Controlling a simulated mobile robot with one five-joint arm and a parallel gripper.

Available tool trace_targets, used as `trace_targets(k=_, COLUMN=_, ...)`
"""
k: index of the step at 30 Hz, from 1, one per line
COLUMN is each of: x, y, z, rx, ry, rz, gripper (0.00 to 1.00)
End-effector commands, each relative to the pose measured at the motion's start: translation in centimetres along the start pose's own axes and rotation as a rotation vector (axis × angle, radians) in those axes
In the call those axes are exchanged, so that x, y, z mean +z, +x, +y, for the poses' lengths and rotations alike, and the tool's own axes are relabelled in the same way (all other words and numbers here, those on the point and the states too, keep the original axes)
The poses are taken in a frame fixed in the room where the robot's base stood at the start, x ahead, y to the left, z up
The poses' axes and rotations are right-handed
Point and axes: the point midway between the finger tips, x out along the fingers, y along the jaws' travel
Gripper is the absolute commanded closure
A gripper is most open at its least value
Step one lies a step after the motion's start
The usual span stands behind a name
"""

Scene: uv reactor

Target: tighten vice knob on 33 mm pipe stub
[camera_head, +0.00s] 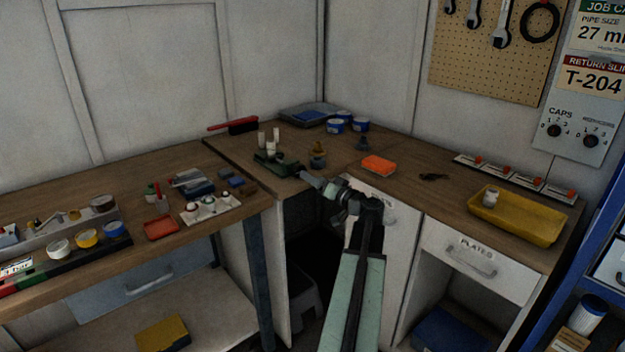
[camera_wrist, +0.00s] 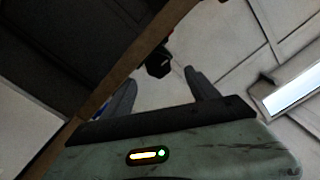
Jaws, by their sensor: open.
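The green vice (camera_head: 277,165) sits on the corner bench near its front edge. A pale pipe stub (camera_head: 271,147) stands at the vice, with other pale upright pieces close by; which is 33 mm I cannot tell. My gripper (camera_head: 308,177) is in front of the vice, on its right side. In the wrist view, the two fingers of my gripper (camera_wrist: 160,77) are apart with nothing between them. A dark knob (camera_wrist: 158,66) shows just beyond the fingertips, between them and apart from them. The vice jaws are hidden in the wrist view.
An orange block (camera_head: 378,165) and a yellow tray (camera_head: 520,215) are to the right. The bench edge (camera_wrist: 128,65) runs close to the left finger. The job card (camera_head: 600,33) reads 27 mm.

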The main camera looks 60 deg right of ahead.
Motion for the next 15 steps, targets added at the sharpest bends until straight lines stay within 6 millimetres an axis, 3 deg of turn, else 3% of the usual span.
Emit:
trace_targets(k=8, x=-0.04, y=0.22, z=0.11, rx=0.003, ry=-0.528, rz=-0.002, gripper=0.31)
trace_targets(k=15, x=0.01, y=0.67, z=0.07, rx=0.001, ry=-0.600, rz=-0.004, gripper=0.31)
